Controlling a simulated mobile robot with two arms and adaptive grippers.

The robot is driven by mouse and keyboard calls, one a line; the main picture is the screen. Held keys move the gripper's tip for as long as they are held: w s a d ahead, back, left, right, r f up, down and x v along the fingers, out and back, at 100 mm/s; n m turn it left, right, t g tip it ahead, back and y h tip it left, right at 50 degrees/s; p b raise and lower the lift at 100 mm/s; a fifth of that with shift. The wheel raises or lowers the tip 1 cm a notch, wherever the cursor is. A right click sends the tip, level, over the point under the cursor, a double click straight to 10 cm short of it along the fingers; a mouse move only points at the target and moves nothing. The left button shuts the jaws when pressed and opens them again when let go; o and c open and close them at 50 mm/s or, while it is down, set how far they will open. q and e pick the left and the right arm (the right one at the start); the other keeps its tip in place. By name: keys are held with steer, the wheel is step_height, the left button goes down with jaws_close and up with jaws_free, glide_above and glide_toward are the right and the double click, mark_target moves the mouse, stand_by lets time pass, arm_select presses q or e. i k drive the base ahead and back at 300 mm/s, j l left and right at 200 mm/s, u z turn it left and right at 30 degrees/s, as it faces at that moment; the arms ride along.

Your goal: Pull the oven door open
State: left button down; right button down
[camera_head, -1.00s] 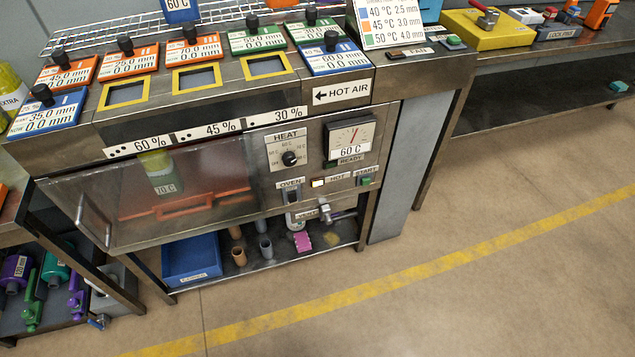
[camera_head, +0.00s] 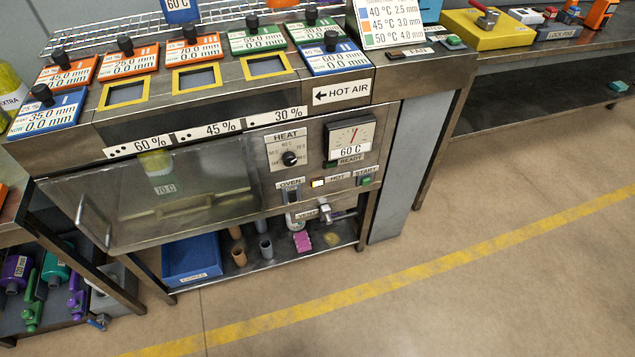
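The oven door (camera_head: 130,214) is a see-through panel in a metal frame at the left of the oven front. It looks shut, flush with the front. Its upright bar handle (camera_head: 94,219) is near the door's left edge. Through the panel I see a greenish piece marked 70 C (camera_head: 163,184) and a dull yellowish shape lower down. Neither of my grippers is in view, and nothing touches the door or handle.
The control panel (camera_head: 289,160) with dial, gauge and buttons is right of the door. A lower shelf holds a blue bin (camera_head: 190,259) and cups. A side shelf (camera_head: 50,318) with coloured tools stands at lower left. The floor in front is clear.

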mark_target(105, 247)
steer(key=u, duration=1.15)
